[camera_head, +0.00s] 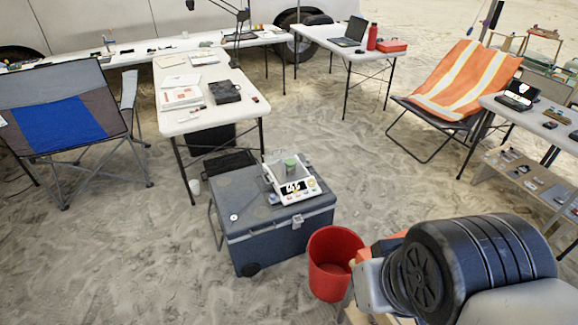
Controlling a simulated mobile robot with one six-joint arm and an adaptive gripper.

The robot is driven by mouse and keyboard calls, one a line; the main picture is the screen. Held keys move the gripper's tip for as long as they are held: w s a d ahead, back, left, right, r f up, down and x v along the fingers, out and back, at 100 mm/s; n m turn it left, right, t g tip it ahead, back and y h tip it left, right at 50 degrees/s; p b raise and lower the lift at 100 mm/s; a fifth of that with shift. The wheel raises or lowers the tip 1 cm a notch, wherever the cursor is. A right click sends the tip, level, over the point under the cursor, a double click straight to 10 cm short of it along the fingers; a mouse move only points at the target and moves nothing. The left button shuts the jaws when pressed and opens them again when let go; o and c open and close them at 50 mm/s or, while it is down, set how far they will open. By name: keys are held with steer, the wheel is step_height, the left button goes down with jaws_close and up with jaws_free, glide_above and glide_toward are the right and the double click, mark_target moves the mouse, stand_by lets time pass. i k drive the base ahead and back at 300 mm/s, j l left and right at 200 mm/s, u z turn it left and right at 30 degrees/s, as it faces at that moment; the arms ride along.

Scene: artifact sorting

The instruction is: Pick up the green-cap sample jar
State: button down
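A small green-capped jar (290,164) stands upright on the white weighing scale (294,188). The scale sits on the lid of the blue-grey cooler (254,226), in the middle of the view. The jar is small here, and its lower part is hard to make out against the scale. My arm shows large at the lower right, but my gripper's fingers are not in view. Nothing of mine touches the jar or the scale.
A red bucket (334,262) stands on the sand right of the cooler, close to my arm. A white table (205,123) with papers and a black box stands behind left. Two folding chairs (66,113) flank the area. Sandy floor is open in front left.

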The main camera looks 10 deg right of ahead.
mark_target(290, 172)
steer(key=i+j+z, duration=0.15)
steer(key=i, duration=0.45)
steer(key=i+j+z, duration=0.1)
steer(key=i+j, duration=0.3)
steer(key=i, duration=0.15)
steer(key=i+j+z, duration=0.15)
steer(key=i+j, duration=0.2)
steer(key=i, duration=0.25)
steer(key=i+j+z, duration=0.1)
steer(key=i+j, duration=0.35)
steer(key=i, duration=0.1)
